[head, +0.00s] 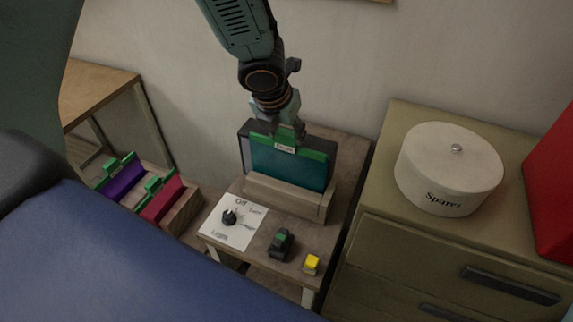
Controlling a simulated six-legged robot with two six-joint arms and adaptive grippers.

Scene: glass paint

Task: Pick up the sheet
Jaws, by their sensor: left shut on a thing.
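A teal sheet (282,166) with a green top edge stands upright in a beige holder (286,199) on a small wooden table. A dark panel shows behind it. My left gripper (285,137) comes down from above and is shut on the green grip at the sheet's top edge. The sheet's lower edge is hidden by the holder, so I cannot tell whether it rests there. A purple sheet (122,181) and a red sheet (161,198), both with green grips, stand in a rack at the left. My right gripper is not in view.
A white "Spares" tin (448,168) and a red box (552,185) stand on the drawer cabinet at right.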

